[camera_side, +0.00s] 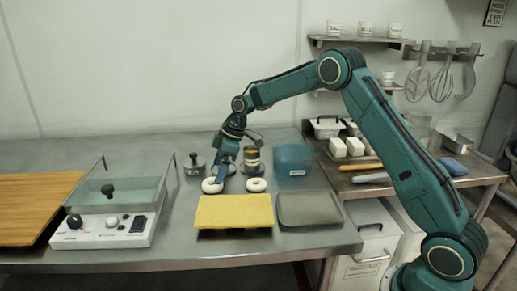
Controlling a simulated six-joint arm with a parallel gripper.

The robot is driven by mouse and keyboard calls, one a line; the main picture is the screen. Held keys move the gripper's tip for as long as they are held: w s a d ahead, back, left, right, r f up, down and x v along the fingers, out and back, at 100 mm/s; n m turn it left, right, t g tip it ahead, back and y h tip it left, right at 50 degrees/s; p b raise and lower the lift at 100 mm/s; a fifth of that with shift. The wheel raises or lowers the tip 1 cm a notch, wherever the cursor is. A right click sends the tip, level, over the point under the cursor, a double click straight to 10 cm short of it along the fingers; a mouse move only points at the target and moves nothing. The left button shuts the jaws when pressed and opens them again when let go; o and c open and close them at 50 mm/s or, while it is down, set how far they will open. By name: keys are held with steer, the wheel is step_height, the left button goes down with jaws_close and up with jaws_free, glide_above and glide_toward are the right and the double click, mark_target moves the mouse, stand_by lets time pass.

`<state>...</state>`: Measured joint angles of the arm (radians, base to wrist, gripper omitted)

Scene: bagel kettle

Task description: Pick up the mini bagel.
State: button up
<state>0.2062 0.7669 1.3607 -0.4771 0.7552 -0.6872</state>
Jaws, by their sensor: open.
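Small pale ring-shaped bagels lie on the steel table behind a yellow board. One bagel (209,187) is at the left, under my gripper's fingertips. Another bagel (257,185) lies a little to the right, clear of the fingers. Part of a further pale round piece (232,168) shows behind the fingers. My gripper (221,182) points down with its jaws open, right at the left bagel and partly covering it. Whether the fingers touch this bagel cannot be told from this view.
The yellow board (234,211) and a grey tray (308,208) lie in front. A blue tub (293,167) and a lidded metal pot (194,164) stand close by. A white appliance with a clear basin (105,232) and a wooden board (32,205) are at the left.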

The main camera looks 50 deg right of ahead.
steer(key=shift+x, duration=2.6)
steer(key=shift+r, duration=0.1)
steer(key=c, duration=1.1)
steer(key=shift+r, duration=0.1)
step_height(320, 180, up, 20)
steer(key=shift+f, duration=0.2)
